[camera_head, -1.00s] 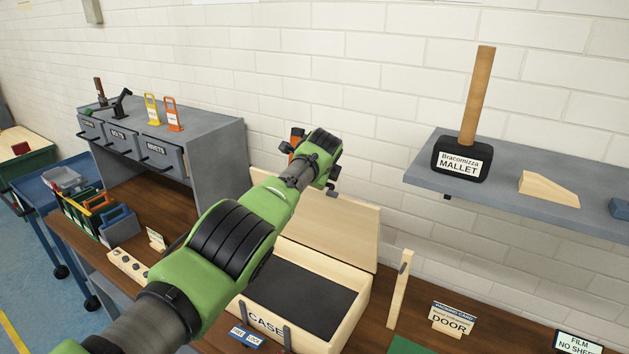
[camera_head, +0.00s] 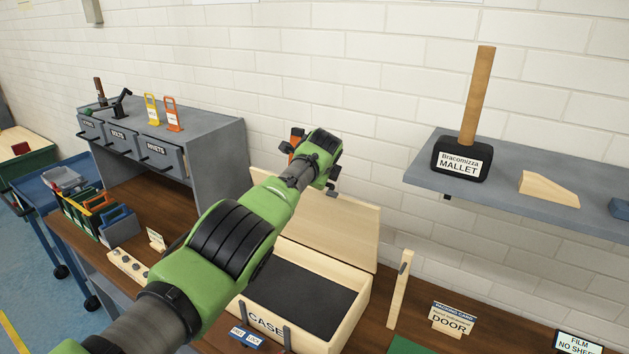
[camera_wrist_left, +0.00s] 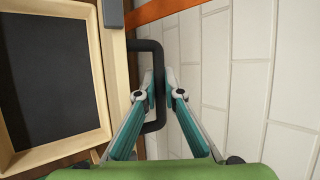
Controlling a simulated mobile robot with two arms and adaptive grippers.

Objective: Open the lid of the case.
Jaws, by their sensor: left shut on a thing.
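The wooden case (camera_head: 342,322) stands on the bench with its dark-lined inside exposed. Its pale wooden lid (camera_head: 350,220) is raised and tilted back at the rear of the case, near the wall. My left arm crosses in front and hides part of the lid and case. My left gripper (camera_head: 318,160) is at the lid's upper edge. In the left wrist view my left gripper (camera_wrist_left: 161,88) is shut on a black handle (camera_wrist_left: 148,44) at the lid edge. The case (camera_wrist_left: 103,90) shows at the left there. My right gripper is not in view.
A grey shelf (camera_head: 425,174) with a mallet (camera_head: 462,165) and a wooden wedge (camera_head: 547,190) juts from the wall at right. A grey drawer cabinet (camera_head: 218,160) stands left of the case. An upright wooden piece (camera_head: 400,295) and a DOOR sign (camera_head: 452,322) stand right of it.

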